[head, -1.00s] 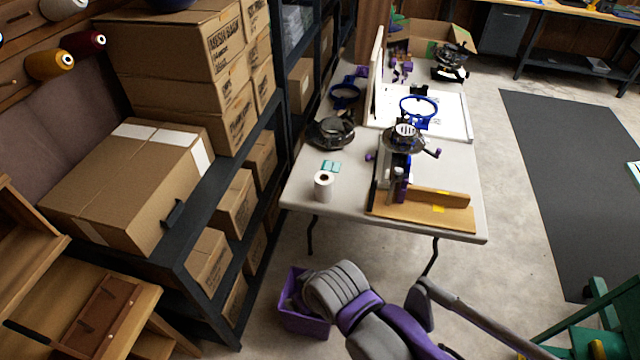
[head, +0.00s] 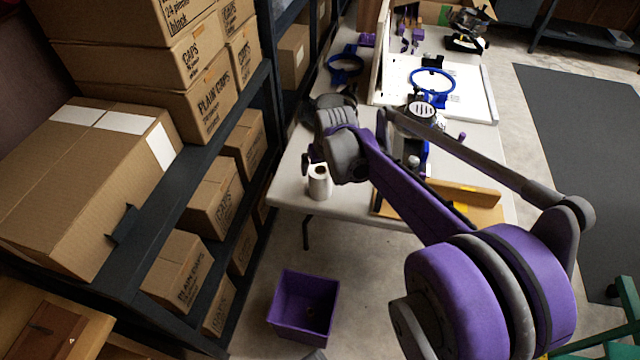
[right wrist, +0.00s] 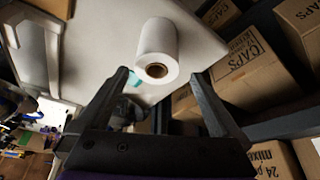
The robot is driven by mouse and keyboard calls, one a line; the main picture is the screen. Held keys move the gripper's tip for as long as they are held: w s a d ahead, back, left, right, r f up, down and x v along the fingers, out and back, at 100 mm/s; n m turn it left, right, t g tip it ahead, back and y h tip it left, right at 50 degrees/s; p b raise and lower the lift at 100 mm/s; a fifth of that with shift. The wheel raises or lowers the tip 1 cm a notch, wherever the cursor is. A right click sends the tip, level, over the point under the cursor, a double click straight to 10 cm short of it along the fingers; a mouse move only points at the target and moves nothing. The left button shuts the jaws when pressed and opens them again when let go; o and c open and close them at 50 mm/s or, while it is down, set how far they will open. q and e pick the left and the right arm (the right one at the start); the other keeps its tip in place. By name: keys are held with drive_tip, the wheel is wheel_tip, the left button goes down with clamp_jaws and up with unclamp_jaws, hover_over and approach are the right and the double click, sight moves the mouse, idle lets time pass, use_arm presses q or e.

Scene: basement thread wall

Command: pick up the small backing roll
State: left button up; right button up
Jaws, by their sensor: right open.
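The small backing roll (head: 319,184) is a white roll standing upright near the front left corner of the pale table (head: 285,190). In the right wrist view the roll (right wrist: 157,45) lies ahead of the fingers, its brown core opening facing me. My right gripper (head: 308,158) is beside and above the roll in the head view, partly hidden by its own wrist. In the right wrist view my right gripper (right wrist: 163,88) has its two fingers spread wide, with nothing held between them; the roll appears just beyond the tips. My left gripper is not in view.
An embroidery machine (head: 415,150) and a wooden board (head: 460,190) stand right of the roll, partly behind my arm. Shelving with cardboard boxes (head: 210,195) runs along the left. A purple bin (head: 303,300) sits on the floor before the table.

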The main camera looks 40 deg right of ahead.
sight(320, 171)
drive_tip(key=x, duration=0.3)
drive_tip(key=shift+w+f+b, duration=0.1)
drive_tip(key=shift+f+b, duration=0.2)
drive_tip(key=shift+f, duration=0.05)
drive_tip(key=shift+d+b+x, duration=0.15)
drive_tip(key=shift+b+x, duration=0.2)
drive_tip(key=shift+x, duration=1.05)
drive_tip(key=shift+d+b+x, duration=0.15)
drive_tip(key=shift+b+x, duration=0.15)
drive_tip(key=shift+x, duration=1.05)
drive_tip(key=shift+w+r, duration=0.1)
drive_tip(key=shift+r, duration=0.05)
drive_tip(key=shift+c, duration=0.2)
drive_tip(key=c, duration=1.4)
